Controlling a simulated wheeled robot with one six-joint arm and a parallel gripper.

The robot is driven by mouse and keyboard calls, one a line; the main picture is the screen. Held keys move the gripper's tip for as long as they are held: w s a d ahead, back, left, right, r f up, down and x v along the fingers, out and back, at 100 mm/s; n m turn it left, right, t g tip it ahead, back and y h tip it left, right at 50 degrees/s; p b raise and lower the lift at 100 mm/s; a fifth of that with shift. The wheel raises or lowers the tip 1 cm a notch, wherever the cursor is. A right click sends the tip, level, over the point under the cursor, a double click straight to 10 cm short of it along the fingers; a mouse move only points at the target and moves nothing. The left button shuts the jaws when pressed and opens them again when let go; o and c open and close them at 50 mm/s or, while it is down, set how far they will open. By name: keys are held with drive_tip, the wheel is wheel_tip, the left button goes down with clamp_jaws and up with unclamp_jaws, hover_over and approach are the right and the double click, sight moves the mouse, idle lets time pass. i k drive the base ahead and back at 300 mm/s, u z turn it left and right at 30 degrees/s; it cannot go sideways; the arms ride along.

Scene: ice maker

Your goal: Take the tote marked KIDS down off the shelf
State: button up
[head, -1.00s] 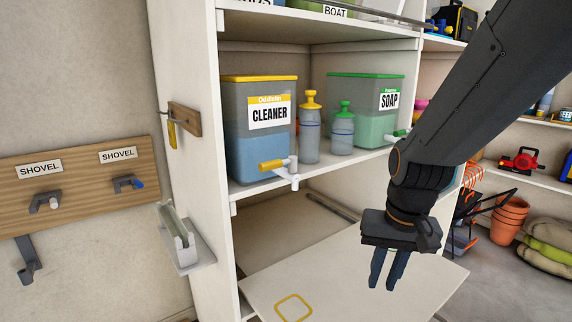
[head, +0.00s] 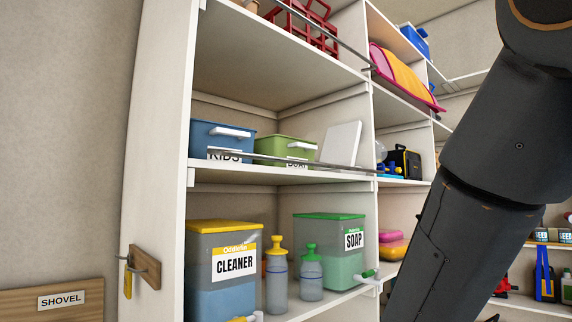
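The KIDS tote (head: 221,138) is a blue bin with a white handle and a white label. It stands at the left end of the middle shelf (head: 232,176), beside a green tote (head: 285,150) whose label is partly hidden. A thin metal rail (head: 300,163) runs across the shelf front and covers part of both labels. My arm fills the right side of the head view. My gripper is out of the picture, below the lower edge.
The shelf below holds the cleaner tank (head: 220,268), the soap tank (head: 330,250) and two bottles between them. A white panel (head: 341,143) leans right of the green tote. A wooden block with a hook (head: 144,267) sits on the cabinet's left side.

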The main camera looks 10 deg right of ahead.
sight(204, 135)
drive_tip(key=z, duration=1.45)
drive_tip(key=i, duration=0.7)
drive_tip(key=u, duration=2.65)
